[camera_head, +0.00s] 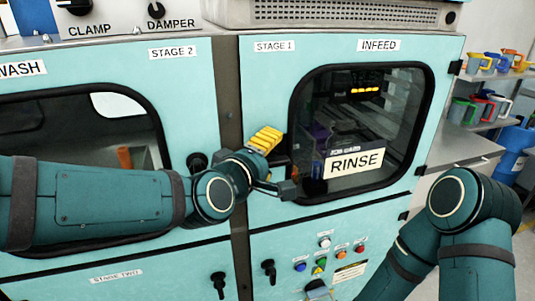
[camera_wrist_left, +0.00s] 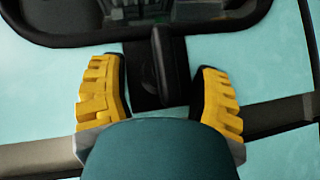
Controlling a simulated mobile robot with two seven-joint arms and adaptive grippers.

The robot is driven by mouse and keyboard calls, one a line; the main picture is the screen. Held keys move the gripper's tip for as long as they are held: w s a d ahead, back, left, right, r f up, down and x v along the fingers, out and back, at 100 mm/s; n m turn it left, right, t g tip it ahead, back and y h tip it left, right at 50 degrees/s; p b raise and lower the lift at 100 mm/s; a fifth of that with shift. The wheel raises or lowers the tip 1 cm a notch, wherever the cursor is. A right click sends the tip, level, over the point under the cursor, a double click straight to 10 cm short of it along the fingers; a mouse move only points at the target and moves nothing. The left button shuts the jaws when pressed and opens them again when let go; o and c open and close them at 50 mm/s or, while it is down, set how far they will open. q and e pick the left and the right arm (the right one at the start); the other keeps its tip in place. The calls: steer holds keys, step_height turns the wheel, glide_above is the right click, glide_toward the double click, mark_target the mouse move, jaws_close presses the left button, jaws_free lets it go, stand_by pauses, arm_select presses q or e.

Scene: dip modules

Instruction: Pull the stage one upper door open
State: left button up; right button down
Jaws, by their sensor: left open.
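The stage one upper door (camera_head: 262,85) is a teal panel with a dark-framed window and a RINSE label. It looks closed in the head view. Its black handle (camera_wrist_left: 160,65) stands between the yellow fingers of my left gripper (camera_wrist_left: 160,95) in the left wrist view. The fingers are open, one on each side of the handle, with gaps showing. In the head view my left gripper (camera_head: 275,162) is at the door's left edge and hides most of the handle. My right arm shows at the lower right, but its gripper is not visible.
The stage two door (camera_head: 185,100) adjoins on the left, past a dark post (camera_head: 228,90). Below are buttons (camera_head: 322,262) and lower black handles (camera_head: 268,270). Shelves with colored jugs (camera_head: 490,105) and a counter (camera_head: 455,148) stand at the right, near the door's hinges.

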arm_select(q)
steer(key=shift+w, duration=0.15)
steer(key=shift+o, duration=0.2)
jaws_close()
steer(key=shift+s, duration=0.2)
